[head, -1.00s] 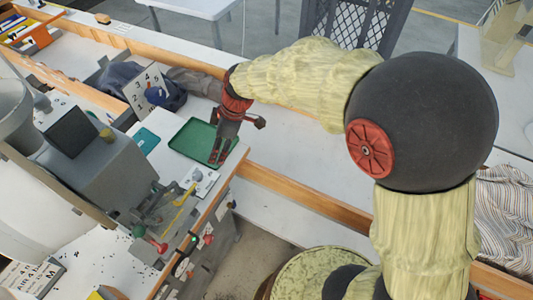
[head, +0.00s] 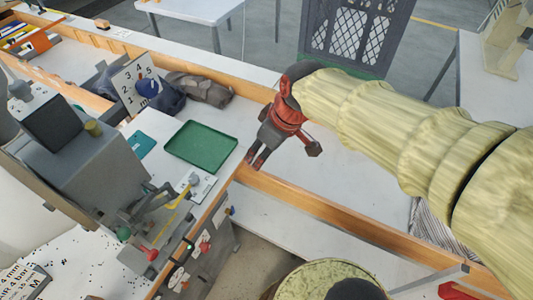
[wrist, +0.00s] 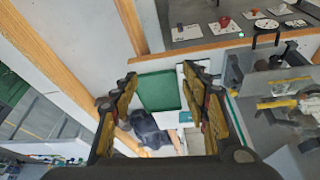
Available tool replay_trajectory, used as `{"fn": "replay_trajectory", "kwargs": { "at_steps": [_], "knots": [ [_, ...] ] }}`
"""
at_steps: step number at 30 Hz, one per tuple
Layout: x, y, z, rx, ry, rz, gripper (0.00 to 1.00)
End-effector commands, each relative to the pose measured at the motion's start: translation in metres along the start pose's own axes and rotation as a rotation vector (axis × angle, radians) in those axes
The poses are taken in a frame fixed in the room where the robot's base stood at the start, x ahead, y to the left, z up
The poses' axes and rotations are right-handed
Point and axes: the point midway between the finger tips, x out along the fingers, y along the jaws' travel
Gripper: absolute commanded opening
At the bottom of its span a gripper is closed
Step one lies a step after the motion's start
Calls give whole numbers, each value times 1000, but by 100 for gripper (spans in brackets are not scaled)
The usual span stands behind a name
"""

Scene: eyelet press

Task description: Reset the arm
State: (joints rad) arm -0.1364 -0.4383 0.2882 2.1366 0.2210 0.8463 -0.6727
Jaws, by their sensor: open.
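My arm reaches in from the right in the head view. My gripper (head: 257,163) is open and empty, pointing down above the white bench near its wooden edge, to the right of the green tray. In the wrist view my gripper (wrist: 165,108) shows two spread fingers with nothing between them. The green tray (head: 201,146) lies empty on the bench and shows between the fingers in the wrist view (wrist: 158,91). The grey press (head: 100,160) stands left of the tray, with red, green and yellow levers at its front.
A grey crate (head: 355,38) stands at the back. A wooden rail (head: 310,210) runs along the bench. The white surface right of my gripper is mostly clear.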

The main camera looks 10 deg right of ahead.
Motion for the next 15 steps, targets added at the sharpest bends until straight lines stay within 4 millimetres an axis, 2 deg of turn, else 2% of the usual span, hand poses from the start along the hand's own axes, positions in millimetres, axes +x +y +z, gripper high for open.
{"fn": "replay_trajectory", "kwargs": {
  "at_steps": [5,15],
  "knots": [
    [-4,1,7,32,3,13,46],
    [-4,1,8,35,3,14,46]
  ]
}}
